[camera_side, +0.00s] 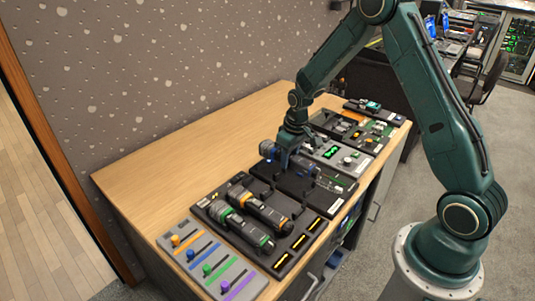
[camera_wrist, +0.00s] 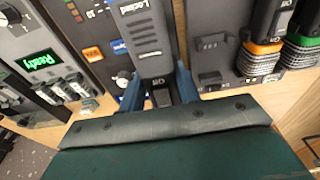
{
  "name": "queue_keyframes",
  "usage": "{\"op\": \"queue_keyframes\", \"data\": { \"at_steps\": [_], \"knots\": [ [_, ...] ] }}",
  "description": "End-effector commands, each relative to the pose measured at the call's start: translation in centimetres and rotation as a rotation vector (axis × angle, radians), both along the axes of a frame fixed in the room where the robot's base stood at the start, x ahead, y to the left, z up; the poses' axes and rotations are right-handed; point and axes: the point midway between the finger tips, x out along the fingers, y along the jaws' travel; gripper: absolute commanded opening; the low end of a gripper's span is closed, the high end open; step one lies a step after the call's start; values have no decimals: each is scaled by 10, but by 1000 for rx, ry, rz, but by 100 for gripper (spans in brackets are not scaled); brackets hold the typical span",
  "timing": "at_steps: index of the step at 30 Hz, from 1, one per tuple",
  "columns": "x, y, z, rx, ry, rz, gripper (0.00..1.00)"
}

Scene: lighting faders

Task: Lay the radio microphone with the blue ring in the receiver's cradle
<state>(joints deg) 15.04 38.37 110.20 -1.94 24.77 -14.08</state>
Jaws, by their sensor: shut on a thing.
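The body and gripper cover much of the receiver, so I cannot tell whether the microphone touches the cradle.
Two more microphones, with an orange ring (camera_side: 276,218) and a green ring (camera_side: 240,229), lie in a dark tray to the left. A fader panel (camera_side: 212,268) is at the near left. A grey unit with a green display (camera_side: 331,153) stands to the right. The desk's back left is bare.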

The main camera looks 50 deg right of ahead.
Motion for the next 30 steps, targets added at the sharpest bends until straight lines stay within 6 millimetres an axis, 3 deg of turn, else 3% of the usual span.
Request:
{"op": "queue_keyframes", "data": {
  "at_steps": [16,30],
  "knots": [
    [0,-2,-10,0,-1,1,0],
    [0,-2,-39,0,0,1,0]
  ]
}}
